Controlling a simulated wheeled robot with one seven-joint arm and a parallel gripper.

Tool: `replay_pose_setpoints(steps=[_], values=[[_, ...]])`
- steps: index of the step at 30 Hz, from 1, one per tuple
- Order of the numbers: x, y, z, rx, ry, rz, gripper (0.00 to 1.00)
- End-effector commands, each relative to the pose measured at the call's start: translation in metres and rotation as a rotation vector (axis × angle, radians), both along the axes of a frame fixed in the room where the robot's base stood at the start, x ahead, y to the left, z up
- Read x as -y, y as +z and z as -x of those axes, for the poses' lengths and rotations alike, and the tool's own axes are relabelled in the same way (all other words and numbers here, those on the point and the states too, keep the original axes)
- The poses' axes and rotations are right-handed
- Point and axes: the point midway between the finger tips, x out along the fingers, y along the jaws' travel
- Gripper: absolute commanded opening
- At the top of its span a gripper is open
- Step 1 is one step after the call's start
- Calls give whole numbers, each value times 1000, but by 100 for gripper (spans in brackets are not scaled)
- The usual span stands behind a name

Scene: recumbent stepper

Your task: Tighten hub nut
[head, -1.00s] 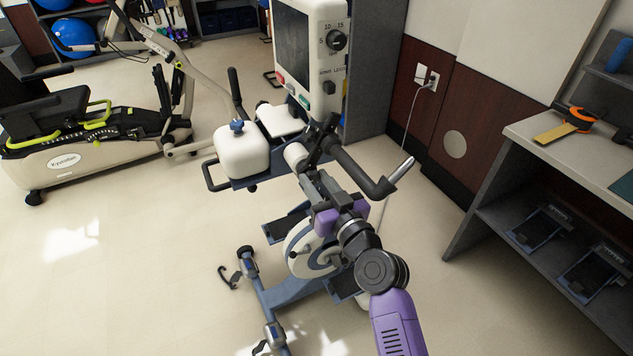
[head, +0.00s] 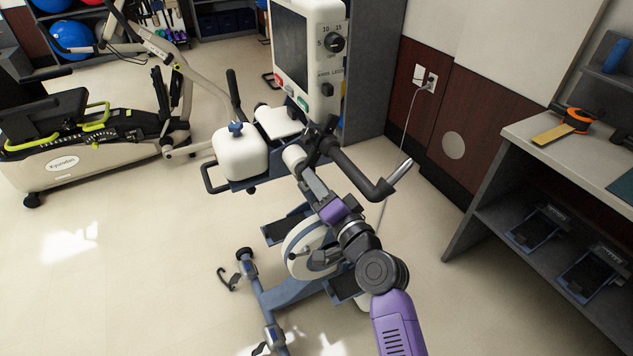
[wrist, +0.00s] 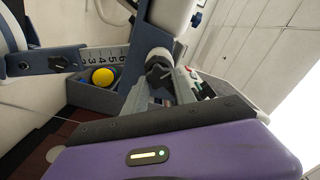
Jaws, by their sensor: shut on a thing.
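The hub nut looks like a black lobed knob (wrist: 158,76) on the end of a pale cylindrical hub (wrist: 158,58) in the wrist view. In the head view the hub (head: 293,157) shows as a short white cylinder beside the black crank arm, and the nut is hidden by my gripper. My gripper (head: 307,174) reaches up to the hub from below right. In the wrist view my gripper (wrist: 165,86) has its grey fingers on either side of the black knob, shut on it.
A bent black handle (head: 360,175) with a metal end stands close to the right of my gripper. A shelf bench (head: 560,150) stands right.

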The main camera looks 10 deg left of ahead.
Motion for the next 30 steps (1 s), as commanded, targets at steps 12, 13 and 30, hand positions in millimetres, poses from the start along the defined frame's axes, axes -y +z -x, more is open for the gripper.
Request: replay_pose_setpoints(steps=[12, 13, 30], values=[[1, -2, 0, -225, 0, -329, 0], [1, -2, 0, -240, 0, -352, 0], [1, -5, 0, -485, -1, -713, 0]])
